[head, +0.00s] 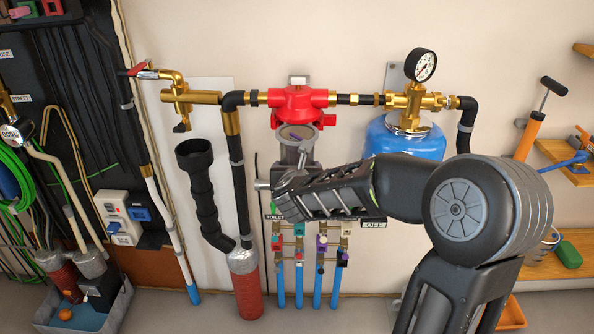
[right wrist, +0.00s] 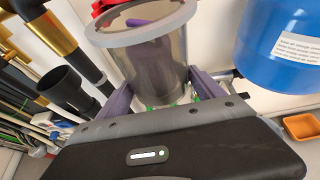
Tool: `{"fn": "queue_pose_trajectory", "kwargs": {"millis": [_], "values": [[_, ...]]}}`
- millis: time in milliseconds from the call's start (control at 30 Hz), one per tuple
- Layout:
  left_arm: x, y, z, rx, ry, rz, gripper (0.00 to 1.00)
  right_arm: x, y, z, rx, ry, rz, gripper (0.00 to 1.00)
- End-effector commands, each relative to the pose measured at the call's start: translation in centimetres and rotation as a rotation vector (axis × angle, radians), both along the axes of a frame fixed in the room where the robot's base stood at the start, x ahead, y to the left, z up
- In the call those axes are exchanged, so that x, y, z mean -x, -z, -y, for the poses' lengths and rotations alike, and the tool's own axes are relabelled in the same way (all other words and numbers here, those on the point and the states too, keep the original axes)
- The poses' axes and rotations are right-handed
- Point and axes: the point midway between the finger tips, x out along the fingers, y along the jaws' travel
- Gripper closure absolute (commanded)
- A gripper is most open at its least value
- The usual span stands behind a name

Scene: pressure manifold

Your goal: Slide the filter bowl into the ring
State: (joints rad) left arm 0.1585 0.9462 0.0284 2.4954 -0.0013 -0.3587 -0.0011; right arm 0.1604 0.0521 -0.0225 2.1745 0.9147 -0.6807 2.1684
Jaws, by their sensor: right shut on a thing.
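The filter bowl (head: 292,154) is a clear grey cup with a pale rim. It is upright or nearly so, just below the red filter head (head: 297,101). I cannot tell whether rim and ring touch. My right gripper (head: 301,162) is shut on the bowl from the right. In the right wrist view the bowl (right wrist: 152,66) sits between my purple fingers, with its rim near the top and a bit of the red head (right wrist: 104,6) behind. My left gripper is not in view.
A brass pipe with a pressure gauge (head: 421,65) and a blue tank (head: 404,141) stand to the right. A black drain funnel (head: 195,155) and black pipe are close on the left. Several small valves with blue pipes (head: 298,285) sit below.

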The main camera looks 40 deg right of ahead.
Motion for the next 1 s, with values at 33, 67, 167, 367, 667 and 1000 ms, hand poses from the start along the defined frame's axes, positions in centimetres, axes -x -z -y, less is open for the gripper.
{"fn": "queue_pose_trajectory", "kwargs": {"millis": [33, 67, 167, 367, 667, 1000], "values": [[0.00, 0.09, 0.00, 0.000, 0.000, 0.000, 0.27, -0.15, -0.01, 0.12, 0.001, 0.001, 0.001, 0.68], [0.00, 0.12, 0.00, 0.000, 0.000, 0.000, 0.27, -0.20, 0.00, 0.18, 0.001, 0.001, 0.001, 0.68], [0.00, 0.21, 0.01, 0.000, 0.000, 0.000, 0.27, -0.44, 0.04, 0.35, 0.002, 0.001, 0.000, 0.68], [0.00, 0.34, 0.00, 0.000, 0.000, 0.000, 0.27, -0.83, -0.04, 0.65, 0.001, 0.001, 0.001, 0.68], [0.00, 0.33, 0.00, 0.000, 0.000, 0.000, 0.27, -0.88, -0.07, 0.69, 0.001, 0.000, 0.001, 0.68], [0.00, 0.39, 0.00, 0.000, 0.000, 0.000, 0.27, -0.97, -0.04, 0.74, 0.001, 0.000, 0.001, 0.68]]}}
